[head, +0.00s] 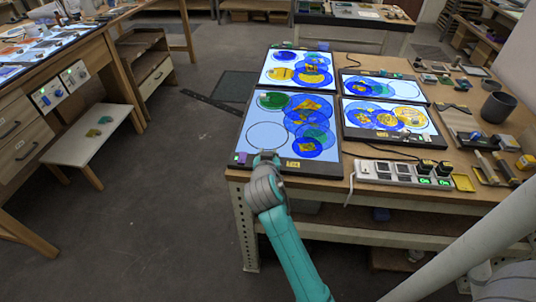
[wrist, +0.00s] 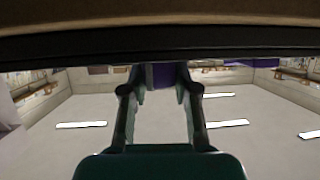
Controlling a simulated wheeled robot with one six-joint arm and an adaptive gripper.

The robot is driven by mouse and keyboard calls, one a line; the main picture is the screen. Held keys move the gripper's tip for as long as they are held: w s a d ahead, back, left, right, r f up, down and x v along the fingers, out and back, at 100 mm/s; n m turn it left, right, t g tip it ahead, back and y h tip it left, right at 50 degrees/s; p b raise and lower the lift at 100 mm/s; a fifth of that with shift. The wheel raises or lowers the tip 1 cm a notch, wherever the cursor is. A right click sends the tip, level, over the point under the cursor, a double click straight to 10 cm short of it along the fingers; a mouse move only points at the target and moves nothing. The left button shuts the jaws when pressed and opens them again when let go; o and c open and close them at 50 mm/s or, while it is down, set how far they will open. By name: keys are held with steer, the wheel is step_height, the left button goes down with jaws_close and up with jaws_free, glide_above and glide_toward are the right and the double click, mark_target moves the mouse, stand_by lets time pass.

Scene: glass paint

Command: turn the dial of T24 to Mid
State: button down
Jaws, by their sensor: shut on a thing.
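The near left light panel (head: 222,148) lies at the table's front left corner, with a yellow tag (head: 293,164) on its front edge. The tag's writing is too small to read surely. My gripper (head: 265,158) is at this panel's front edge, left of the tag. In the wrist view my gripper (wrist: 162,88) has its fingers on both sides of a purple dial (wrist: 163,75) under the dark panel edge, and is shut on it. The dial's setting cannot be read. A small purple patch (head: 240,158) shows left of my gripper on the same edge.
Three more lit panels, such as the near right one (head: 388,134), carry coloured glass discs. A power strip (head: 400,174) with green lights lies along the front edge at right. A grey cup (head: 498,107) stands far right.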

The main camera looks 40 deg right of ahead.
steer(key=m+g+h, duration=0.2)
steer(key=m+g, duration=0.2)
steer(key=shift+w+h, duration=0.1)
steer(key=shift+h, duration=0.2)
steer(key=shift+m+g+h, duration=0.4)
steer(key=shift+m+g, duration=1)
steer(key=shift+g, duration=0.1)
steer(key=c, duration=0.9)
jaws_free()
steer(key=shift+o, duration=0.2)
steer(key=v, duration=1.2)
